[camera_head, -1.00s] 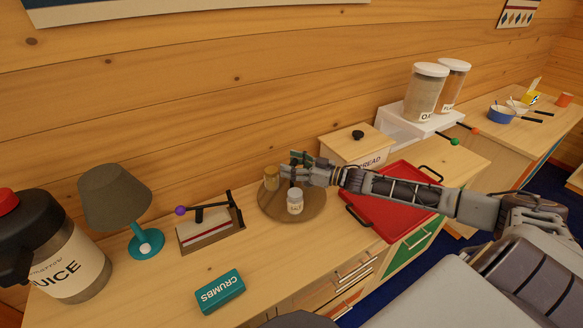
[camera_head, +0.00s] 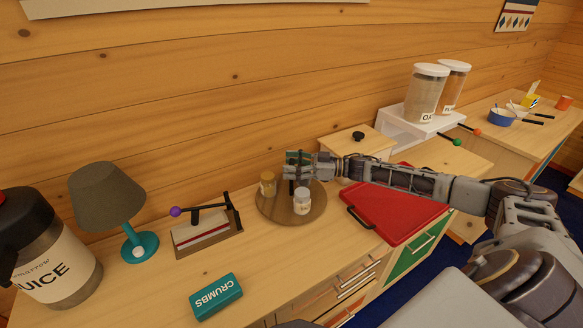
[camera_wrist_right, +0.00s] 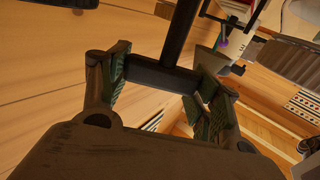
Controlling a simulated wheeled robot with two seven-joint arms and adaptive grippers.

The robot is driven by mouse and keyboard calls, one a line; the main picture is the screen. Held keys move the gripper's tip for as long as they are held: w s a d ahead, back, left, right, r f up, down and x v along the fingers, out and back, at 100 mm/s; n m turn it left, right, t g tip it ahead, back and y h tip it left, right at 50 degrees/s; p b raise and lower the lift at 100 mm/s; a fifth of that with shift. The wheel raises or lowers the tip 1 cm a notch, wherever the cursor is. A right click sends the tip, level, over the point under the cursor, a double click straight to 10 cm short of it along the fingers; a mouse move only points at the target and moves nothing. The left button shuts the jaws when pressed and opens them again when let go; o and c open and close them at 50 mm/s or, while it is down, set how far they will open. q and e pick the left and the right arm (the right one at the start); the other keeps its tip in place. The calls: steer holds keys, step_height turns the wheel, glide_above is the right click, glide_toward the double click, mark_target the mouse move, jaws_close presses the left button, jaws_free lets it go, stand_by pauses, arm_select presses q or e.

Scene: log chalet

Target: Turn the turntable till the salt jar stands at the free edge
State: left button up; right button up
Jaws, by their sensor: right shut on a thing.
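The round wooden turntable (camera_head: 273,211) lies on the counter. The salt jar (camera_head: 302,203), white-lidded with a pale label, stands on its front part, right of centre. A yellow-brown jar (camera_head: 267,184) stands on its left part. My right gripper (camera_head: 297,172) is over the back of the turntable. It is shut on a dark post (camera_head: 292,187) there, whose foot is partly hidden. In the right wrist view the dark post (camera_wrist_right: 182,35) runs between the fingers of my right gripper (camera_wrist_right: 160,85). My left gripper is not in view.
A red tray (camera_head: 395,210) lies right of the turntable, with a bread box (camera_head: 350,146) behind. Left stand a lever device (camera_head: 208,232), a lamp (camera_head: 108,195) and a juice jug (camera_head: 62,262). A teal crumbs box (camera_head: 216,296) lies in front; the counter before the turntable is clear.

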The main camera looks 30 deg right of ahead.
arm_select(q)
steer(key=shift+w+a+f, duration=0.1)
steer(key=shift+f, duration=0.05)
arm_select(e)
steer(key=shift+g, duration=0.3)
steer(key=shift+n+y, duration=0.3)
steer(key=shift+n, duration=0.1)
steer(key=shift+g+b, duration=0.3)
steer(key=shift+g, duration=0.2)
steer(key=o, duration=1.5)
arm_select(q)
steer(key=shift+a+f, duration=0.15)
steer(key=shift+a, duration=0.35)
arm_select(e)
steer(key=v, duration=1.2)
steer(key=shift+w+f, duration=0.1)
steer(key=shift+f, duration=0.1)
